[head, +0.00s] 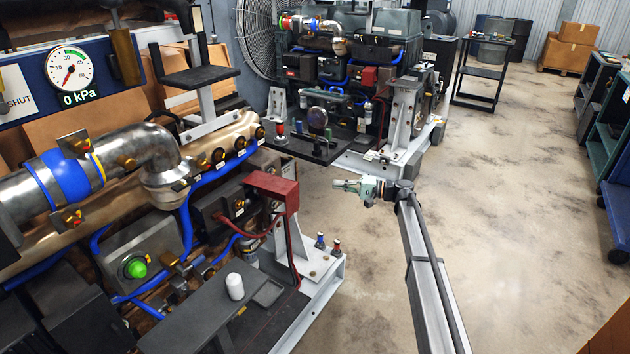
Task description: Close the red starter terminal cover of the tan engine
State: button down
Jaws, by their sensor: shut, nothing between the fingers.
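The tan engine (228,134) fills the left side of the head view, with blue hoses along it. The red starter terminal cover (274,187) sits at its near right end, above dark starter parts (232,200) and red cables. I cannot tell from this angle how far the cover is open. My gripper (338,185) is shut and empty. It is in the air to the right of the red cover, apart from it, with its fingers pointing left toward it.
A grey shelf (195,312) with a white cylinder (235,286) is at the front of the engine. A pale steel frame (322,266) stands below the cover. A second engine (345,60) with a fan guard is behind. Open floor (530,200) lies to the right.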

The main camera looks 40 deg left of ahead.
jog(key=s+a+p, duration=0.1)
jog(key=s+a, duration=0.7)
jog(key=shift+s+r, duration=0.2)
jog(key=shift+s, duration=0.2)
dwell(0.3)
